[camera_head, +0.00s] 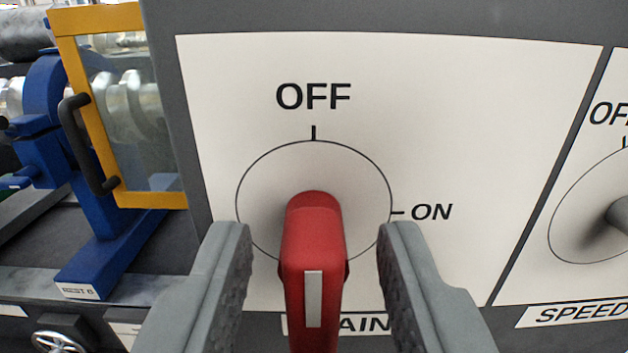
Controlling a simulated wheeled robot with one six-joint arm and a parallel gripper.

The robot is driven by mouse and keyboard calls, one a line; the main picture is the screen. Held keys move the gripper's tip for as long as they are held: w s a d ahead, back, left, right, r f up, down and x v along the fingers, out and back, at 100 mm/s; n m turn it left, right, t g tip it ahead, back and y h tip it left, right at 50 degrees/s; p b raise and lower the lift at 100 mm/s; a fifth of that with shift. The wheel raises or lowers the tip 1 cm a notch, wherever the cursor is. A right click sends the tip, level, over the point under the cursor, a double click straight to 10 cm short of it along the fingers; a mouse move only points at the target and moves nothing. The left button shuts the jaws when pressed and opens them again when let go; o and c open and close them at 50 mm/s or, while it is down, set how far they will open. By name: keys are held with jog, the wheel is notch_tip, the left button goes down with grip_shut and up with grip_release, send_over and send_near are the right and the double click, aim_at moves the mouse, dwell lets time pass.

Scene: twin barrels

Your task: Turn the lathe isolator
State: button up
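The lathe isolator is a red handle (315,240) on a white panel (480,110), in front of a thin printed circle. Its white stripe stands upright, in line with the OFF mark above it. The ON mark is at the circle's right. My gripper (314,245) is open, with one grey finger on each side of the red handle. A gap shows between the handle and each finger, so neither seems to touch it. The fingers and handle hide the lower part of the circle and part of the label below, which ends in "AIN".
A second white panel at the right bears a grey knob (619,215), cut by the picture's edge, with a label (580,313) starting "SPEED". At the left are a yellow-framed guard door (92,110) with a black handle, blue lathe parts (110,250) and a handwheel (58,342).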

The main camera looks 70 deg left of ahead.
jog(key=shift+x, duration=0.8)
grip_shut()
